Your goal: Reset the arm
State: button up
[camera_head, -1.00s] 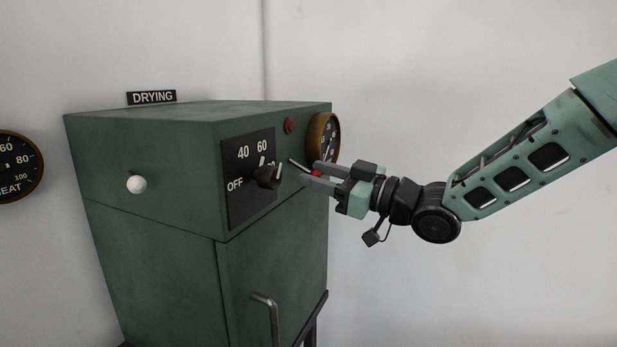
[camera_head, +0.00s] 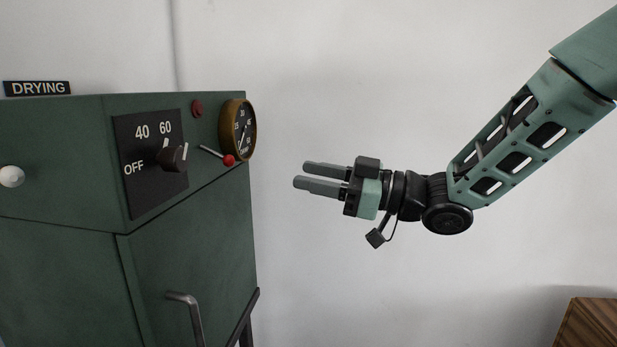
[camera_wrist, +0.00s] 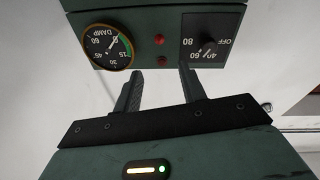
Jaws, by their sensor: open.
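My gripper (camera_head: 308,176) is open and empty in the head view, in free air to the right of the green drying cabinet (camera_head: 70,150). Its two grey fingers point left toward the cabinet, and a clear gap separates them from it. My arm reaches in from the upper right with its elbow bent. In the wrist view my fingers (camera_wrist: 160,76) are spread with nothing between them. The cabinet front (camera_wrist: 165,18) shows upside down beyond them.
The cabinet bears a black knob (camera_head: 173,158), a red-tipped lever (camera_head: 228,160), a round dial (camera_head: 238,130), a red button (camera_head: 197,109) and a door handle (camera_head: 185,305). A brown wooden box (camera_head: 590,325) shows at lower right. The space between gripper and cabinet is clear.

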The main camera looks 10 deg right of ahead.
jog(key=s+a+f+m+t+h, duration=0.1)
jog(key=s+f+m+h, duration=0.15)
jog(key=f+h, duration=0.3)
jog(key=s+a+f+m+h, duration=0.1)
jog(key=f+m+h, duration=0.2)
jog(key=f+h, duration=0.25)
jog(key=s+d+f+g+h, duration=0.2)
jog(key=s+g, duration=0.1)
jog(key=s, duration=0.5)
jog(key=s+d+f+m+g+h, duration=0.1)
jog(key=s+d+f+g+h, duration=0.1)
jog(key=s, duration=0.6)
jog(key=s+d+f+m+g+h, duration=0.1)
jog(key=s+d+f+g+h, duration=0.1)
jog(key=s, duration=0.6)
notch_tip(320, 180, down, 2)
jog(key=shift+f+g, duration=0.15)
jog(key=shift+g, duration=0.65)
